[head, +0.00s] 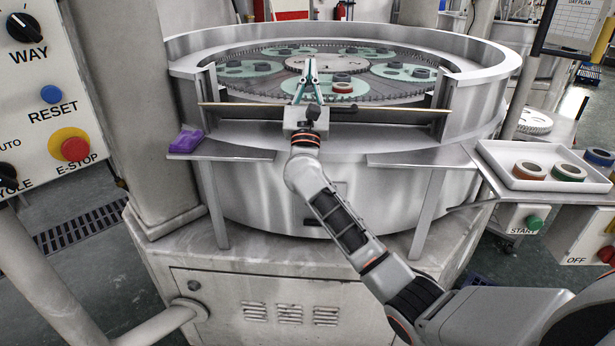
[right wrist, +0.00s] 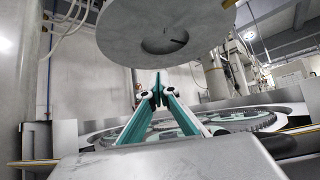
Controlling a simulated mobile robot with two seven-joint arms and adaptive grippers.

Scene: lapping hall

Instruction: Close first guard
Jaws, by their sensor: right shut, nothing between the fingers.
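The lapping machine's round metal rim (head: 345,36) has an opening at its front, between two upright end posts. A thin flat bar or panel edge, which looks like the guard (head: 400,109), spans this opening with a tan edge; I cannot tell whether it is latched. My right gripper (head: 311,62) reaches over it from the front, its fingertips together and empty above the plate. In the right wrist view its teal-padded fingers (right wrist: 157,82) meet at the tips. The gripper's body hides the middle of the guard. My left gripper is not in view.
Toothed carriers with dark parts lie on the lapping plate (head: 372,88). A purple cloth (head: 186,139) lies on the left ledge. A white tray (head: 500,176) with several rings stands at right. A control panel (head: 45,90) stands at left. A grey disc (right wrist: 160,25) hangs above.

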